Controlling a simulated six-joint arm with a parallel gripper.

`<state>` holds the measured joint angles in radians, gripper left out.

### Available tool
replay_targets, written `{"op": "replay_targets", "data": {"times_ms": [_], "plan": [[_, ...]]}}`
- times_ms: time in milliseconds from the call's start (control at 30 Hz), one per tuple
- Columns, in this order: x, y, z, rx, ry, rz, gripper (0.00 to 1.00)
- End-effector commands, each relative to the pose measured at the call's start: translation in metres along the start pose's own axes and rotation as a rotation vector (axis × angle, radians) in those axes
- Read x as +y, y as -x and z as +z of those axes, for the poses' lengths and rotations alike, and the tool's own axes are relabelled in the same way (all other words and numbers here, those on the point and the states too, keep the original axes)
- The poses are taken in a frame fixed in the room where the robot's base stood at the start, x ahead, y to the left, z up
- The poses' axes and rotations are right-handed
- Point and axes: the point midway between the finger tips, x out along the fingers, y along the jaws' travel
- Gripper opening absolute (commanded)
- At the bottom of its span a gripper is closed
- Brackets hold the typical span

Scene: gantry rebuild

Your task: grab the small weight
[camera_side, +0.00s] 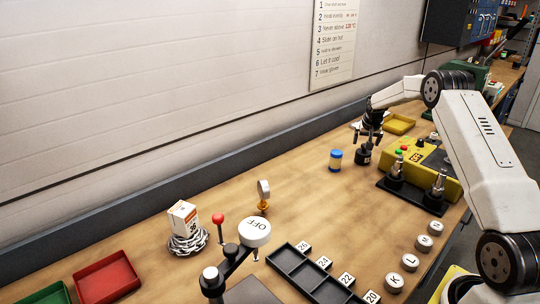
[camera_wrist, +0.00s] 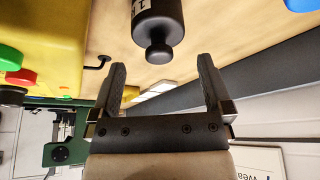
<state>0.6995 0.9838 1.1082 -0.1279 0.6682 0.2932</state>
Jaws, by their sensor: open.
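The small weight is a dark cylinder with a narrow neck and a round knob on top, and part of a white label shows on its side. It stands upright on the bench in the side view (camera_side: 362,157) and shows at the top of the wrist view (camera_wrist: 157,22), where its body is cut off by the edge. My gripper (camera_side: 367,136) is just above it, pointing down. In the wrist view my gripper (camera_wrist: 162,68) is open and empty, with the knob lying between the lines of the two fingers, near their tips. I cannot tell whether they touch.
A yellow control box (camera_side: 425,163) with coloured buttons is to the right. A yellow tray (camera_side: 400,124) lies behind. White lettered knobs (camera_side: 411,262) and a black rack (camera_side: 300,271) are nearer the camera.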

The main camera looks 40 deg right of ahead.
Motion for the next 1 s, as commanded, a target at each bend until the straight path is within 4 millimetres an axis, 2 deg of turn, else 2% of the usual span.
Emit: {"op": "replay_targets", "data": {"times_ms": [600, 1000], "plan": [[0.001, -0.048, 0.001, 0.0, 0.0, 0.0, 1.0], [0.001, -0.051, 0.001, 0.0, 0.0, 0.001, 1.0]]}}
